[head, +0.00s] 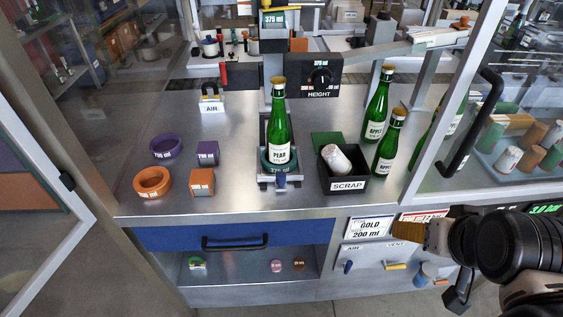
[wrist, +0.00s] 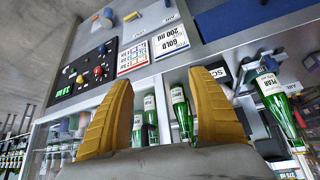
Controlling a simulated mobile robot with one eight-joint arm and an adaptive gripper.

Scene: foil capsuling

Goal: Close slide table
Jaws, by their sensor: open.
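The slide table (head: 264,179) is a small grey carriage near the front edge of the steel bench, forward of the HEIGHT dial column. A green PEAR bottle (head: 279,128) with a gold top stands upright on it, in a dark ring seat marked 375 ml. The PEAR bottle also shows in the wrist view (wrist: 276,98), tilted in the picture. My gripper (head: 428,237) is at the lower right in the head view, well away from the slide table. In the wrist view its two yellow fingers (wrist: 163,105) are apart with nothing between them.
A black SCRAP bin (head: 347,185) with a white cup-like piece stands right of the slide table, with APPLE bottles (head: 376,108) beyond. An open glass door (head: 468,110) with a black handle stands between bench and right side. Purple and orange items lie left. A blue drawer (head: 170,238) is below.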

